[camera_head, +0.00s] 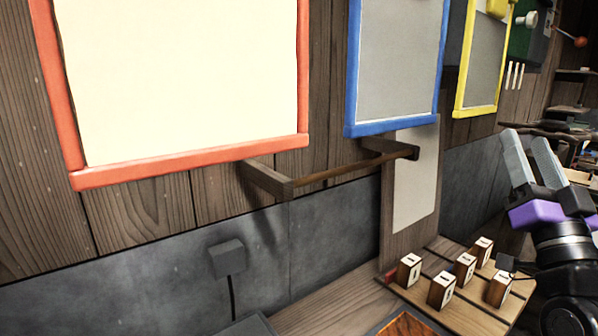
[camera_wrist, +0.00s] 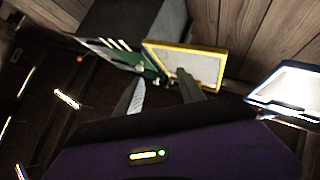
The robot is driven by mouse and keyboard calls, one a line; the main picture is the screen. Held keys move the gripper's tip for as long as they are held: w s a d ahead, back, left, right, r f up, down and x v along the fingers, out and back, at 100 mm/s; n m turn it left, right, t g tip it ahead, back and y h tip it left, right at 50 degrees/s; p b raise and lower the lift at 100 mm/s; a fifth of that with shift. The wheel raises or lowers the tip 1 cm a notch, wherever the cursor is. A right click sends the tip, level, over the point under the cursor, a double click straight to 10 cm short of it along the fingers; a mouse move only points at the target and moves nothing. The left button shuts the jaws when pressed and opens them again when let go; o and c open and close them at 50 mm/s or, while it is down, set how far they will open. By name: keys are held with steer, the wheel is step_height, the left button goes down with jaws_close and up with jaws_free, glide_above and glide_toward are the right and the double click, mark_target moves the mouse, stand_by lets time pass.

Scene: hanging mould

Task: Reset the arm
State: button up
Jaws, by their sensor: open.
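My gripper (camera_head: 532,162) is at the right of the head view, with a purple body and two grey fingers pointing up. The fingers are apart with nothing between them. It is held in the air, right of the wall frames and above the level of the small blocks. In the wrist view, the two fingers of my gripper (camera_wrist: 161,92) show above the purple body, with a gap between them. My dark arm below the gripper fills the lower right corner of the head view.
A red frame (camera_head: 190,168), a blue frame (camera_head: 390,126) and a yellow frame (camera_head: 477,110) hang on the plank wall. A wooden rail (camera_head: 340,173) juts out below. Several numbered blocks (camera_head: 441,290) stand on a wooden board (camera_head: 470,318). A grey box (camera_head: 227,257) is on the wall.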

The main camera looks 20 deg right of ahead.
steer(key=s+a+f+n+g+y, duration=0.1)
steer(key=s+a+f, duration=0.25)
steer(key=f, duration=0.45)
steer(key=s+a+f+g, duration=0.1)
steer(key=s+a+f, duration=0.2)
steer(key=a+f, duration=0.35)
steer(key=s+a+f+n+g+y, duration=0.1)
steer(key=s+a+f, duration=0.2)
steer(key=f, duration=0.6)
steer(key=s+a+f+n+g+y, duration=0.2)
steer(key=s+a+f+g+y, duration=0.1)
steer(key=s+a+f, duration=0.3)
steer(key=s+a+f+n+g+y, duration=0.3)
steer(key=s+a+f+y, duration=0.2)
steer(key=s+f, duration=0.5)
steer(key=s+a, duration=0.2)
steer(key=s, duration=0.3)
steer(key=shift+s+a+f+n, duration=0.2)
steer(key=shift+s+f+n, duration=0.1)
steer(key=shift+f, duration=0.1)
